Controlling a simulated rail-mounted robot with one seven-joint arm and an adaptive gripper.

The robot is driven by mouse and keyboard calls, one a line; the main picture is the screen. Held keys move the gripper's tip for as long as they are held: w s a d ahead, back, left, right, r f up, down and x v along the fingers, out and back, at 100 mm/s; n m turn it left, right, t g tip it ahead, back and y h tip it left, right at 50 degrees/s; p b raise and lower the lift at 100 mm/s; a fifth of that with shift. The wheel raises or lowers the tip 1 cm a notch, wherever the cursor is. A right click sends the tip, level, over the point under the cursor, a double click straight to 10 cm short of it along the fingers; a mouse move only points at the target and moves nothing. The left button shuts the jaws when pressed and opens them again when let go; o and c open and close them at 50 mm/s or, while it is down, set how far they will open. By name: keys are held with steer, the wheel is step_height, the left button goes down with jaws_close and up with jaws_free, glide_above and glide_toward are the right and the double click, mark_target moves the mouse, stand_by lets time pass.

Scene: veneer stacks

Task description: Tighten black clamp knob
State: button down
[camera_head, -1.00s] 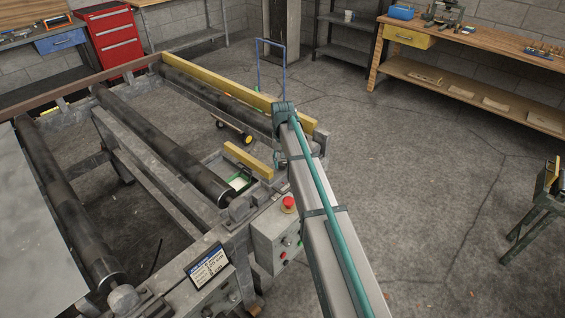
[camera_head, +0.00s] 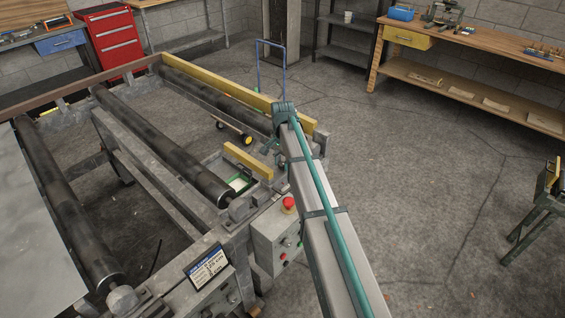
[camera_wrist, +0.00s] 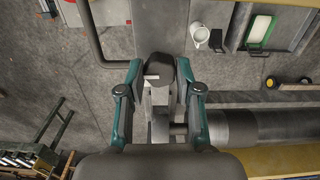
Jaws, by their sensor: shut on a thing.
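The black clamp knob (camera_wrist: 160,63) is in the upper middle of the wrist view, with a small light mark at its lower left. My gripper (camera_wrist: 159,72) has its two teal fingers on either side of the knob and is shut on it. Grey metal clamp parts show below the knob, between the fingers. In the head view my gripper is mostly hidden behind my arm, and only a small dark part (camera_head: 267,147) shows at its left. The knob cannot be made out there.
A roller frame with dark rollers (camera_head: 165,152) and a yellow rail (camera_head: 215,87) lies left of my arm. A control box (camera_head: 272,238) with a red button stands close by.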

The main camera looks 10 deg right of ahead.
mark_target(282, 163)
steer(key=shift+m, duration=0.3)
steer(key=c, duration=0.8)
jaws_free()
steer(key=shift+o, duration=0.2)
step_height(282, 163, up, 12)
